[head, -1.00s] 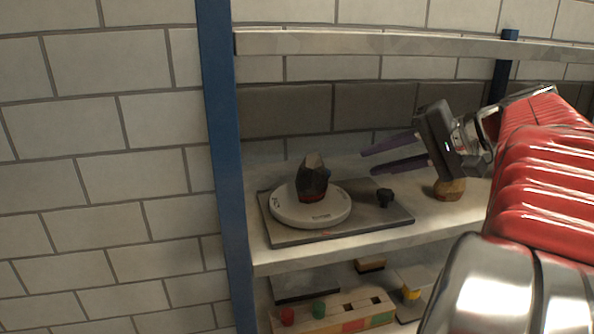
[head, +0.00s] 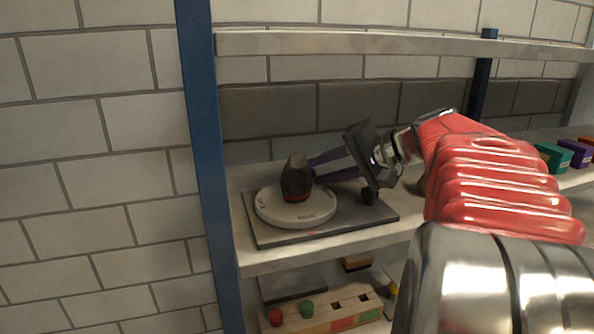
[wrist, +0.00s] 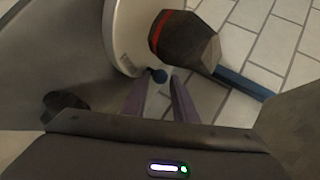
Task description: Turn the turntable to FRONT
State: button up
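The turntable is a white disc (head: 290,213) on a grey base plate (head: 345,222) on the middle shelf. Dark markings sit on its rim, too small to read surely. A dark faceted block (head: 298,178) with a red band stands on the disc. My gripper (head: 314,168) has its purple fingers just right of and behind the block.
A blue post (head: 203,160) rises left of the shelf. The upper shelf (head: 350,44) runs above. A wooden block with coloured pegs (head: 330,312) is on the lower shelf. Coloured boxes (head: 572,152) are at far right.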

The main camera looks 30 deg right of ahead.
jog(key=shift+c, duration=0.2)
grip_shut()
